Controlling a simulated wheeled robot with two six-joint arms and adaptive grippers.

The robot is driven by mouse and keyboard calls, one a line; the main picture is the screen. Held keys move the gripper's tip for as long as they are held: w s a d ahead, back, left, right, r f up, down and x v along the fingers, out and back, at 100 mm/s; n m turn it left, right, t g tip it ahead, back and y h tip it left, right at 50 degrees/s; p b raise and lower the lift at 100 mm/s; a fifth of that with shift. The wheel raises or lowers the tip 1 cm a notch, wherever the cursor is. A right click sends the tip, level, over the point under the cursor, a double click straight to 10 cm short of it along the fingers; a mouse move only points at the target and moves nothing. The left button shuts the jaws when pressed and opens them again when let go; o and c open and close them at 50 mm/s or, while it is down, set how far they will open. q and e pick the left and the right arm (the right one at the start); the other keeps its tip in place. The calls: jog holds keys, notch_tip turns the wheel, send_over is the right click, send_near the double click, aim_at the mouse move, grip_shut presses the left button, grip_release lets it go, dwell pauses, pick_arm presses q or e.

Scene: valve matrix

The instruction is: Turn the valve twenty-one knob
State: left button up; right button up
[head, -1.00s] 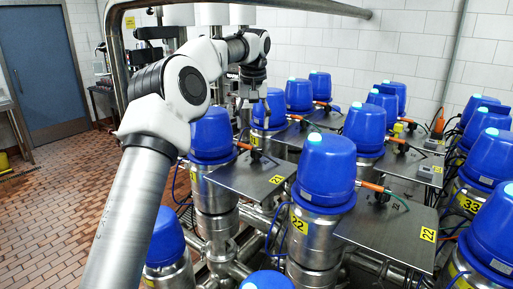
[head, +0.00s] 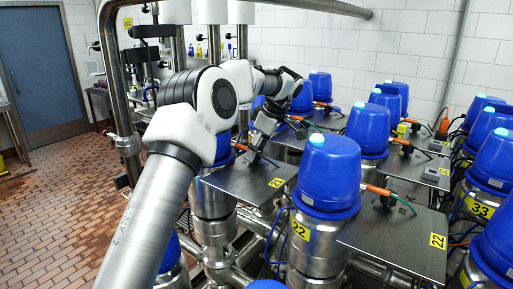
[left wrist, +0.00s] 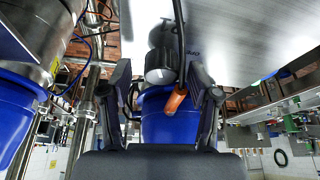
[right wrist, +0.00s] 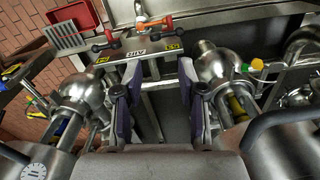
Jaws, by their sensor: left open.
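The valve twenty-one plate (head: 232,183) is a grey metal sheet with a yellow "21" label (head: 277,182), left of centre in the head view. My left gripper (head: 254,156) reaches down over its far part and hides the knob there. In the left wrist view a dark round knob (left wrist: 160,68) shows between the two spread fingers of that gripper (left wrist: 160,80). I cannot tell whether the fingers touch it. An orange connector (left wrist: 175,101) and a blue valve cap (left wrist: 168,122) lie behind it. My right gripper (right wrist: 160,85) is open and empty in the right wrist view.
The blue-capped valve (head: 327,172) labelled 22 stands right of the plate, with its own plate (head: 395,236). More blue-capped valves fill the right side. A vertical steel pipe (head: 113,90) stands left of my arm. The right wrist view shows pipes and a red basket (right wrist: 72,22).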

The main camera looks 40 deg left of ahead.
pick_arm(q)
jog(key=shift+d, duration=0.1)
jog(key=c, duration=1.1)
jog(key=m+b, duration=0.1)
jog(key=m+t+b, duration=0.1)
jog(key=m, duration=0.1)
jog(key=shift+s+f, duration=0.15)
jog(key=shift+f, duration=0.05)
jog(key=shift+c, duration=0.2)
jog(key=shift+r+m+t+b, duration=0.15)
jog(key=shift+m+t+b, duration=0.2)
jog(key=shift+m, duration=0.45)
jog(key=o, duration=1.1)
jog(key=shift+o, duration=0.2)
